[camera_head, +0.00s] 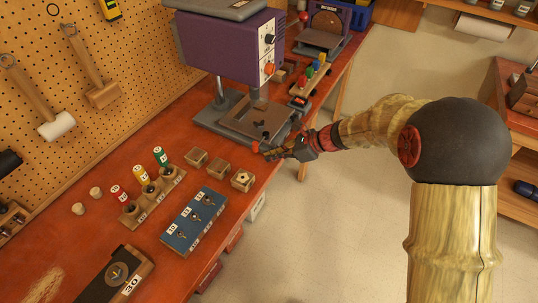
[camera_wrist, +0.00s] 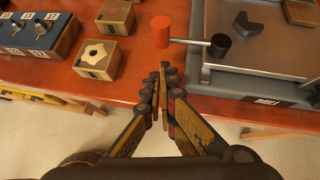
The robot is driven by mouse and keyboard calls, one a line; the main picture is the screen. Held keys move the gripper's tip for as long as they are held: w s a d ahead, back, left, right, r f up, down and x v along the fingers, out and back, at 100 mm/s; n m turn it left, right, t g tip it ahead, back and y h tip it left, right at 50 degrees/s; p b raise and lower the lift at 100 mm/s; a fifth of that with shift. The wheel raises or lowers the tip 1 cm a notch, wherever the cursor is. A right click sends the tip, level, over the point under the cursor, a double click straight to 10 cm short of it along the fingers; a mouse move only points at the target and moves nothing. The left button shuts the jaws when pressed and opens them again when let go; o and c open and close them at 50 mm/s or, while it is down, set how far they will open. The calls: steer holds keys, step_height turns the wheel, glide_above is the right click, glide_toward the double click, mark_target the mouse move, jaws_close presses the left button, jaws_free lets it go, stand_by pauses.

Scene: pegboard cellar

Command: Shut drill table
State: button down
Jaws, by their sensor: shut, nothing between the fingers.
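The drill press (camera_head: 231,47) has a purple body and stands on the red bench. Its grey drill table (camera_head: 243,123) lies below the chuck; it also shows at the upper right of the wrist view (camera_wrist: 268,55), above a dark base marked "DRILL". A lever with a red knob (camera_wrist: 161,31) sticks out leftward from a black pivot (camera_wrist: 220,45) at the table's near corner. The knob is also in the head view (camera_head: 255,146). My gripper (camera_wrist: 163,68) is shut and empty, its fingertips just short of the knob, with a small gap visible.
A small rack of coloured pieces (camera_head: 311,76) stands beyond the press. Open floor (camera_head: 330,210) lies in front of the bench edge.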

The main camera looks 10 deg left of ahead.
steer(key=d+f+p+v, duration=0.1)
steer(key=p+v, duration=0.2)
steer(key=v, duration=0.8)
steer(key=shift+d, duration=0.25)
steer(key=shift+s+r, duration=0.1)
